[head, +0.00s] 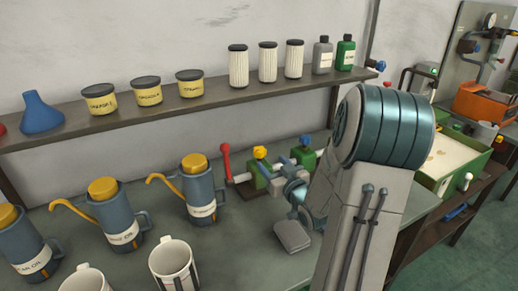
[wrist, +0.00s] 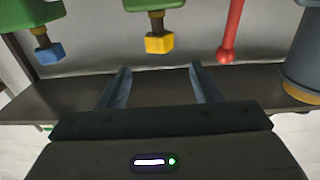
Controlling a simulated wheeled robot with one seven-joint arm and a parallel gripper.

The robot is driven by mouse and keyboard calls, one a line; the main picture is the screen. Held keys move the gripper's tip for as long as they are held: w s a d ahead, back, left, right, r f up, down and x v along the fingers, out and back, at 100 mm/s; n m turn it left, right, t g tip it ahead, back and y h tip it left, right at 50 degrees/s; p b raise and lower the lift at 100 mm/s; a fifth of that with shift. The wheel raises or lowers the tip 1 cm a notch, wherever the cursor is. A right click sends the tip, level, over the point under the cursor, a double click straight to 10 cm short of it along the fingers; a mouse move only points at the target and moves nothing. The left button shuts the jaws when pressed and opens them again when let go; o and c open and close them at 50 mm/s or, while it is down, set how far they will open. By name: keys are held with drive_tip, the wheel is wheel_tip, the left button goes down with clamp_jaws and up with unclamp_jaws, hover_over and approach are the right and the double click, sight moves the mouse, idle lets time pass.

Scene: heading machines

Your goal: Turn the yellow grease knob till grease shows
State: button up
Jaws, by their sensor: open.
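The yellow grease knob (head: 260,152) sits on a green valve body on the bench in the head view. In the wrist view the yellow knob (wrist: 159,43) hangs from a green body at top centre, the picture being upside down. My gripper (wrist: 160,75) is open and empty in the wrist view. Its two fingers point toward the knob, which is centred between and beyond the tips, apart from them. In the head view my arm hides part of the valve row. I cannot make out any grease.
A blue knob (wrist: 48,52) and a red lever (wrist: 229,45) flank the yellow knob. A blue-grey oil can (head: 199,192) with a yellow lid stands left of the valves. White mugs (head: 172,262) stand in front. A shelf (head: 130,121) with jars and bottles runs above.

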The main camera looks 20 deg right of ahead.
sight(262, 153)
drive_tip(key=w+p, duration=0.1)
drive_tip(key=w, duration=0.8)
drive_tip(key=shift+w+a+p, duration=0.15)
drive_tip(key=shift+w+p, duration=0.2)
drive_tip(key=shift+c, duration=0.4)
drive_tip(key=c, duration=0.9)
